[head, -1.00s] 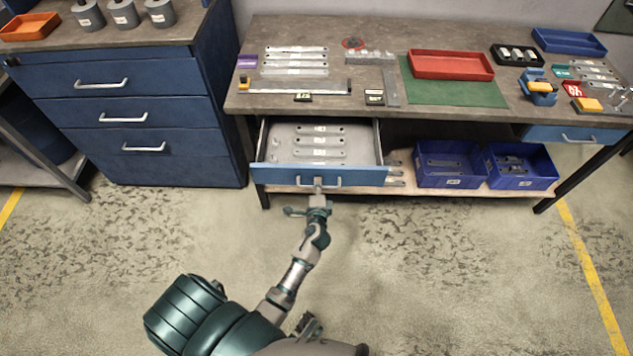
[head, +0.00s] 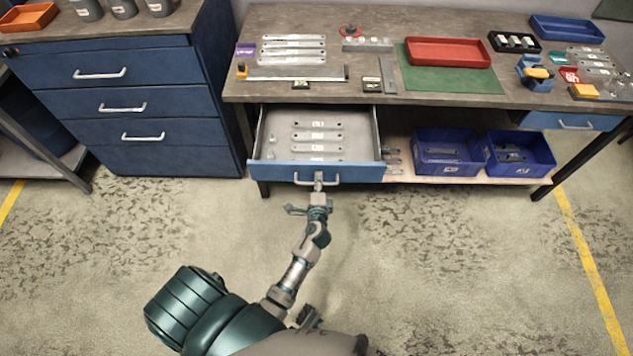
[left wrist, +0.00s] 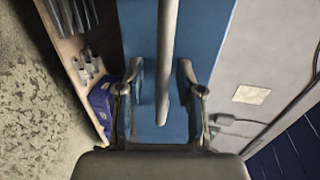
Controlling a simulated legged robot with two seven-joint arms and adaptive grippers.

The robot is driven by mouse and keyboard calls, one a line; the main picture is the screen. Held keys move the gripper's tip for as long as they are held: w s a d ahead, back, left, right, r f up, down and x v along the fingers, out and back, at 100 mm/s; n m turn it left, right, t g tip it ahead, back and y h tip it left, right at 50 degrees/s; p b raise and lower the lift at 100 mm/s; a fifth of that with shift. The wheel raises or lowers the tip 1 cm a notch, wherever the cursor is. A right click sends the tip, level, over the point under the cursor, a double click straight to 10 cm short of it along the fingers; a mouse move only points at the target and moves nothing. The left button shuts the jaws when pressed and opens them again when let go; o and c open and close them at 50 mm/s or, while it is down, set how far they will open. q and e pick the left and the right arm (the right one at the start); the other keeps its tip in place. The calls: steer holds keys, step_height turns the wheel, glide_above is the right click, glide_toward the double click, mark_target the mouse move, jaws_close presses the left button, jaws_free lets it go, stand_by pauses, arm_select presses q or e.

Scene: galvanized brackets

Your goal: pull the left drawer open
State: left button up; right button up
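The left drawer (head: 262,168) under the workbench stands open, its blue front pulled well out from the bench edge. Grey brackets (head: 318,137) with white labels lie inside it. Its pale bar handle (head: 302,180) is on the front face; in the left wrist view the bar (left wrist: 166,55) runs between my fingers. My left gripper (head: 319,183) is at the handle. In the left wrist view its fingers (left wrist: 161,75) straddle the bar, with blue drawer front showing on both sides of it. My right gripper is out of view.
A blue cabinet (head: 130,79) stands to the left. The bench top (head: 370,110) holds a red tray (head: 450,53) and a green mat (head: 455,84). Blue bins (head: 448,165) sit on the lower shelf, right of the drawer. The floor (head: 420,270) before the bench is clear.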

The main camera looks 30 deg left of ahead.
arm_select(q)
steer(key=shift+s+d+r, duration=0.1)
steer(key=shift+s+d, duration=0.1)
steer(key=shift+s, duration=0.25)
steer(key=v, duration=1.1)
steer(key=shift+d, duration=0.3)
steer(key=shift+w+a, duration=0.1)
steer(key=shift+a, duration=0.1)
